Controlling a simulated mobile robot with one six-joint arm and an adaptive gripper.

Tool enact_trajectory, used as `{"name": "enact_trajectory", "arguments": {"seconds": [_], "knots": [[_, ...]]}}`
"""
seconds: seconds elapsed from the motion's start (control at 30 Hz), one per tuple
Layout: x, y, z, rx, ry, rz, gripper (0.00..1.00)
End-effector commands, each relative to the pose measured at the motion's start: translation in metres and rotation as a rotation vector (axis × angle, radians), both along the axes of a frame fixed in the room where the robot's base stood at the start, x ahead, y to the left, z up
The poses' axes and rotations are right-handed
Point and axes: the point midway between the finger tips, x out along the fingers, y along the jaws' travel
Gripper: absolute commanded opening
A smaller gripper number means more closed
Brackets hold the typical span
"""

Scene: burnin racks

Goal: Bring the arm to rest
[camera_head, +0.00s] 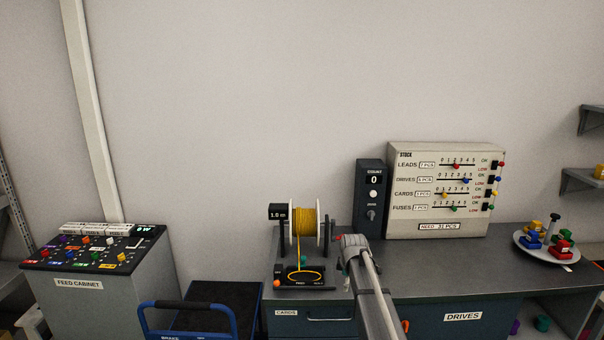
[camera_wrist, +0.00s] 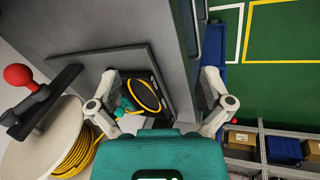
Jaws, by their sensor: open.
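My arm (camera_head: 370,285) rises from the bottom edge of the head view, and its upper end is in front of the bench, just right of the cable spool. My gripper (camera_wrist: 161,80) shows in the wrist view with its two fingers spread wide apart, open. No object is gripped between the fingers. Beyond them lies a dark plate with a yellow cable loop (camera_wrist: 146,95) and a small green piece (camera_wrist: 127,103). I cannot make out the gripper's fingers in the head view.
A yellow cable spool (camera_head: 304,228) stands on the bench (camera_head: 440,275). A counter box (camera_head: 371,192) and stock board (camera_head: 445,188) stand behind. A round tray (camera_head: 521,242) holds coloured blocks. A feed cabinet (camera_head: 90,285) and blue-handled cart (camera_head: 205,305) are left.

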Motion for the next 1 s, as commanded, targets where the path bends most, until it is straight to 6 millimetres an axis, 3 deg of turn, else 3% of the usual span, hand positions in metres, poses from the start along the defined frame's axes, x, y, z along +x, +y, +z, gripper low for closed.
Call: {"name": "enact_trajectory", "arguments": {"seconds": [0.27, 0.8, 1.0], "knots": [[-0.080, -0.004, -0.027, 0.079, 0.069, -0.271, 1.00], [-0.273, -0.013, -0.082, 0.202, 0.232, -1.039, 1.00], [-0.318, -0.015, -0.092, 0.211, 0.263, -1.241, 1.00]]}}
